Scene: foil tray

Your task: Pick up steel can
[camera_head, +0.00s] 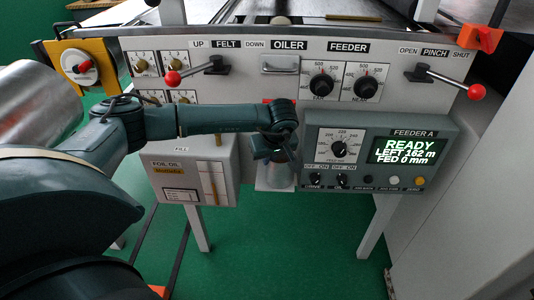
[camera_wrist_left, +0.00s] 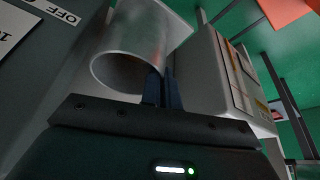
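The steel can (camera_head: 276,175) is a plain grey metal cylinder between the oil box and the feeder control box in the head view. It stands upright at a pale holder (camera_head: 262,186), partly hidden by my left gripper (camera_head: 272,152). In the left wrist view the can (camera_wrist_left: 140,35) shows its open mouth towards the camera. My left gripper's fingers (camera_wrist_left: 163,88) are close together at the can's rim, one in the mouth and one outside, with the wall between them. My right gripper is not in view.
The oil box (camera_head: 193,172) is close on the left and the Feeder A control box (camera_head: 380,152) close on the right. The machine panel (camera_head: 235,90) with knobs and red-tipped levers is behind. Green floor (camera_head: 290,250) lies open below, between the machine's legs.

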